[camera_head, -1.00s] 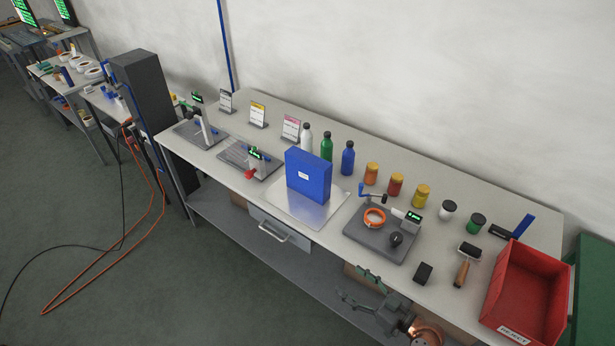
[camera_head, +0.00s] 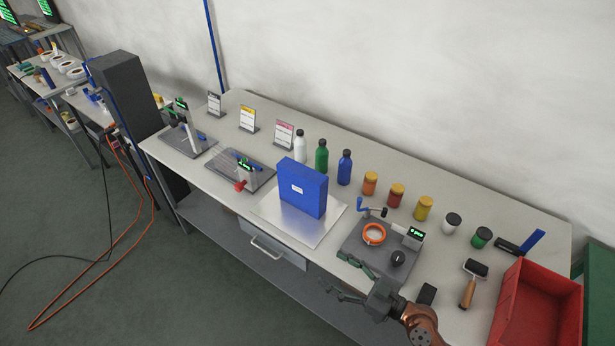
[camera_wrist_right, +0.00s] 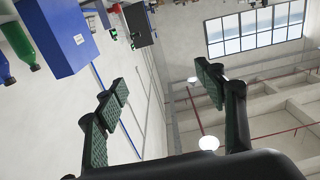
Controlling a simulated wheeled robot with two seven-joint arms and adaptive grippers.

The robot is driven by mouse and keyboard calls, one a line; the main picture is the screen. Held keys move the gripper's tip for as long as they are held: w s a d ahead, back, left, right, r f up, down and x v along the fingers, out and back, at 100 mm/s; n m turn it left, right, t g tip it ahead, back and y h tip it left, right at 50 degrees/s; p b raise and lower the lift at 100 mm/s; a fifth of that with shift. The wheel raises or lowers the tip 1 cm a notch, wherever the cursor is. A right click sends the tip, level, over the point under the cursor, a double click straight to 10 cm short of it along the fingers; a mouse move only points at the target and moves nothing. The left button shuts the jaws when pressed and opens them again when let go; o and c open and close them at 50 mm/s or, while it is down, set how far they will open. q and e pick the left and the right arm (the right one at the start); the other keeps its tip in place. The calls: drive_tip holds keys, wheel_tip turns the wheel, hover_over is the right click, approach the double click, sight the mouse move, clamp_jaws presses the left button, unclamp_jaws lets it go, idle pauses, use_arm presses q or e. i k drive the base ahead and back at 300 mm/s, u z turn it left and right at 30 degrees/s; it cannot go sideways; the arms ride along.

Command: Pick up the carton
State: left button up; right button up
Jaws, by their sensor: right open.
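The carton (camera_head: 302,188) is a blue box with a small white label, standing upright on a shiny metal plate (camera_head: 271,222) in the middle of the bench. It also shows at the upper left of the right wrist view (camera_wrist_right: 62,36). My right gripper (camera_head: 346,277) is at the bench's front edge, to the right of and nearer than the carton, apart from it. In the right wrist view its two green-padded fingers (camera_wrist_right: 165,90) are spread, with nothing between them. My left gripper is not in view.
A device on a dark base (camera_head: 362,247) with an orange ring stands right of the plate, close to my right gripper. Bottles (camera_head: 321,157) and jars (camera_head: 396,195) line up behind. A red bin (camera_head: 540,305) is at the right end. The plate's front part is bare.

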sight(305, 188)
drive_tip(key=u, duration=0.05)
drive_tip(key=i, duration=1.05)
